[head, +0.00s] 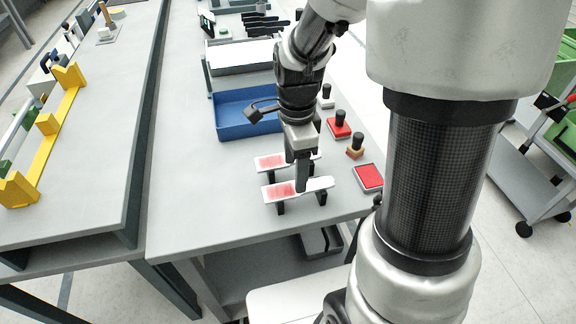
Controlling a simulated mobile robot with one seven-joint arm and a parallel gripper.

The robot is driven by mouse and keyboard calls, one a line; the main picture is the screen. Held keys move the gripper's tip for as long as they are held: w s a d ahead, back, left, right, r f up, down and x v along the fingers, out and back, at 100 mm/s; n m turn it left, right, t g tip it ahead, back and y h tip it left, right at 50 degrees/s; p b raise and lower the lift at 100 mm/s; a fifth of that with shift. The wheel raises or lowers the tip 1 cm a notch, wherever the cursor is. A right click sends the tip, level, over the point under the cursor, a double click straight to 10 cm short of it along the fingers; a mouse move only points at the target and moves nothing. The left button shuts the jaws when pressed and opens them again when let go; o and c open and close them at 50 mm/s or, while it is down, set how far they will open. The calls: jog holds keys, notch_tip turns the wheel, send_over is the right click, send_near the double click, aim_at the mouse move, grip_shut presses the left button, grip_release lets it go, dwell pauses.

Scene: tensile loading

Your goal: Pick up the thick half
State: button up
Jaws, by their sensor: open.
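Two flat white pieces with red-stained left parts lie on small black supports near the front of the grey table. The nearer white piece (281,190) widens at its left end, narrows, and runs on to the right. The farther white piece (270,161) is partly hidden by my gripper. I cannot tell from this view which one is the thick half. My gripper (302,184) points down at the nearer piece, over its middle to right part. Its jaws are open. One finger hides the other, and I cannot tell whether they touch or straddle the piece.
A blue tray (233,121) stands behind the pieces. To the right are a red stamp pad (369,178) and several stamps with black knobs, including a red one (339,129). A yellow frame (47,124) lies on the left bench. The table left of the pieces is clear.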

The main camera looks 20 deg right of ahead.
jog(key=shift+d+f+b, duration=0.2)
jog(key=shift+f+b, duration=0.2)
jog(key=shift+f, duration=2.35)
jog(key=shift+c, duration=0.4)
jog(key=c, duration=1.2)
jog(key=shift+r, duration=0.1)
